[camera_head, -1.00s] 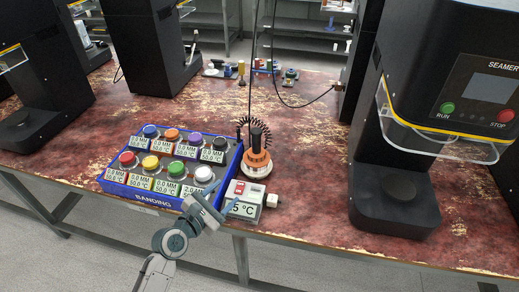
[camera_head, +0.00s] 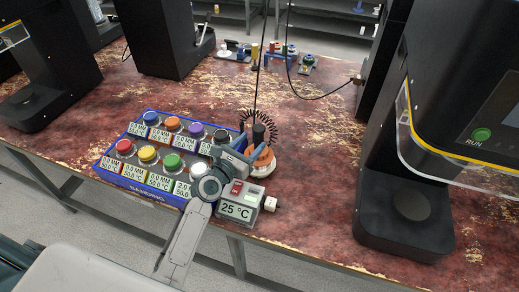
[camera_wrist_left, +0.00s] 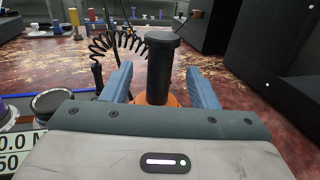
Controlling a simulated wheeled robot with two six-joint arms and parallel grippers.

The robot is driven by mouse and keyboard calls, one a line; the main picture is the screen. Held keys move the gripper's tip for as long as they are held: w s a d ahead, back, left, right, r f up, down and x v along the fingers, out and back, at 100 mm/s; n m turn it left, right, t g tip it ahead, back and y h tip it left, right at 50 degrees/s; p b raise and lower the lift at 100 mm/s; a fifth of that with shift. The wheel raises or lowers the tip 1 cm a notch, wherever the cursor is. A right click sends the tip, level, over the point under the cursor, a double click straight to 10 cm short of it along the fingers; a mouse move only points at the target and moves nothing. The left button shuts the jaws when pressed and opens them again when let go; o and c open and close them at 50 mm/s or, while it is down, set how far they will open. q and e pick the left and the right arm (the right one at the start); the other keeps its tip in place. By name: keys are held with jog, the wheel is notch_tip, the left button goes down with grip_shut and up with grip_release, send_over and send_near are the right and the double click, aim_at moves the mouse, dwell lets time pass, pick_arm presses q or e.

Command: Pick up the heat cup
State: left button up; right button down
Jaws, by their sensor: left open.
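The heat cup (camera_head: 264,161) stands upright on the table, with a black handle, an orange collar and a pale base. A coiled black cord rises behind it. My left gripper (camera_head: 245,155) is open at the cup's near left side. In the left wrist view the black handle (camera_wrist_left: 161,66) stands between the two blue-grey fingers (camera_wrist_left: 160,80), a little ahead, with gaps on both sides. The orange collar shows low between the fingers; the base is hidden there by my gripper body. My right gripper is not in view.
A blue banding rack (camera_head: 128,180) with several coloured-lid cups and labels stands left of the heat cup. A small controller reading 25 °C (camera_head: 238,210) sits just in front. A black seamer (camera_head: 405,225) stands at the right. Table between cup and seamer is clear.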

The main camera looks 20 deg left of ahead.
aim_at(256, 138)
pick_arm(q)
jog(key=x, duration=0.4)
jog(key=shift+w+d+f, duration=0.1)
jog(key=shift+w+f, duration=0.05)
jog(key=shift+w, duration=0.15)
jog(key=shift+w+d, duration=0.1)
jog(key=shift+w, duration=0.2)
jog(key=shift+c, duration=0.4)
jog(key=c, duration=1.1)
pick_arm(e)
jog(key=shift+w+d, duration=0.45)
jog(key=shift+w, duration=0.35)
